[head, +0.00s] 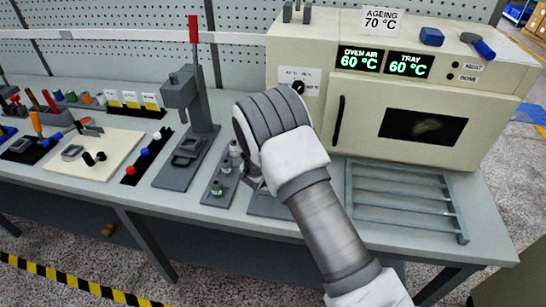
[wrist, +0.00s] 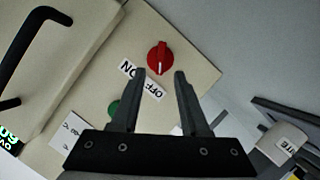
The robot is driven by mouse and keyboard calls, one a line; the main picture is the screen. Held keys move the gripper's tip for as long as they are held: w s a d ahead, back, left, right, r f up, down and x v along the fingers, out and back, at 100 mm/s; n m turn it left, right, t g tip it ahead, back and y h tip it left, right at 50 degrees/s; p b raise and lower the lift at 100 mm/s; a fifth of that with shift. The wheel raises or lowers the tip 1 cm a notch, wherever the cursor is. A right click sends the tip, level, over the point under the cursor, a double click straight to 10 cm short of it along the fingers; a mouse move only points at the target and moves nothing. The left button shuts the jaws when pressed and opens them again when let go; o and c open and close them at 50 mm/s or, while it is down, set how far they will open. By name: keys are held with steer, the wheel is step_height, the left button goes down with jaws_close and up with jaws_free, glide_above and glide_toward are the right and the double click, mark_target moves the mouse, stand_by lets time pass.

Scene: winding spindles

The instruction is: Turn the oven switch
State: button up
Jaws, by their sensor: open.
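A red rotary switch (wrist: 160,58) sits on the beige oven panel in the wrist view, with an OFF-ON label beside it. Its white mark points down in the picture, towards the OFF end of the label. My gripper (wrist: 159,74) is open and empty, its two dark fingers apart with the red switch seen just beyond the gap between their tips. I cannot tell how far off the switch is. In the head view the oven (head: 440,82) stands at the back right. My arm hides the red switch and most of my gripper there.
A green button (wrist: 113,108) is partly behind the left finger. A black knob (head: 298,87) sits higher on the oven panel, left of the door handle (head: 338,120). A wire rack (head: 405,198) lies before the oven. A grey press (head: 185,95) stands left of my arm.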

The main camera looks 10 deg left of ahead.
steer(key=v, duration=1.4)
steer(key=s+d+r+m+g+y, duration=0.1)
steer(key=d+r+g+y, duration=0.2)
steer(key=r, duration=0.6)
steer(key=s+d+r+m+y, duration=0.15)
steer(key=d+r+y, duration=0.25)
steer(key=r, duration=0.5)
steer(key=s+d+r+m+g+h, duration=0.1)
steer(key=s+d+g, duration=0.1)
steer(key=s+d, duration=0.7)
steer(key=s+d+r+m+g+h, duration=0.1)
steer(key=s+d+r+g+h, duration=0.1)
steer(key=s+d, duration=0.7)
steer(key=s+g, duration=0.1)
steer(key=s, duration=0.6)
steer(key=shift+s+d+r, duration=0.2)
steer(key=shift+r, duration=0.1)
